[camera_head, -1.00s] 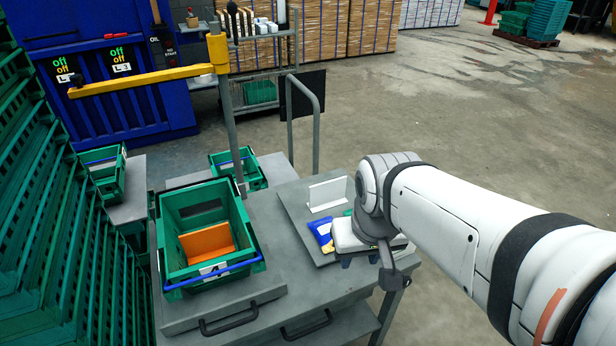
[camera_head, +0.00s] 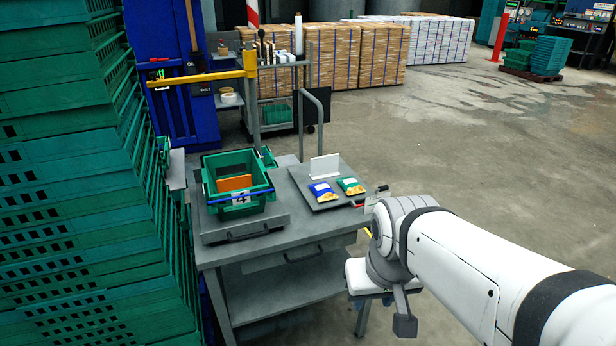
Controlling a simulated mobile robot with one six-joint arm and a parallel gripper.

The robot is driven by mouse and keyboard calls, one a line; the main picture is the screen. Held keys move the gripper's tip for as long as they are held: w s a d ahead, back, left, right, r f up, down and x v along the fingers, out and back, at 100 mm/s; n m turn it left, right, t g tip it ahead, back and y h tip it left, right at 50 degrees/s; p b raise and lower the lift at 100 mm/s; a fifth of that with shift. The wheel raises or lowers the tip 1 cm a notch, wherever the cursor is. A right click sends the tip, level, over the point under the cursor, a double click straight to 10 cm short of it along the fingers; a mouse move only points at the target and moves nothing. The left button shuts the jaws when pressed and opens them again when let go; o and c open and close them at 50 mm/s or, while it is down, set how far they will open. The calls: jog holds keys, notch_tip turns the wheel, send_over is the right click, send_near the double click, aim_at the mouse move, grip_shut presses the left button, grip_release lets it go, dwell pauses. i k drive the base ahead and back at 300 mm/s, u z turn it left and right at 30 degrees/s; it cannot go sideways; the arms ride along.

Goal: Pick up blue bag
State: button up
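The blue bag (camera_head: 322,192), a small packet with a white and yellow print, lies flat on the grey board on the right of the workbench. A green bag (camera_head: 351,186) lies just to its right. Both bags are in full view and nothing touches the blue one. My gripper (camera_head: 368,290) is at the end of the white arm, in front of the bench's right side and apart from both bags in the picture. Its fingers are hidden or too small to make out, so its opening does not show.
A green crate (camera_head: 272,196) with an orange piece (camera_head: 234,183) inside stands on the left of the bench. A white upright plate (camera_head: 324,167) stands behind the bags. Stacked green crates (camera_head: 60,200) fill the left side. The floor to the right is open.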

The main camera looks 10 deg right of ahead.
aim_at(322, 191)
jog(key=u, duration=0.1)
jog(key=i, duration=0.85)
jog(key=u, duration=0.3)
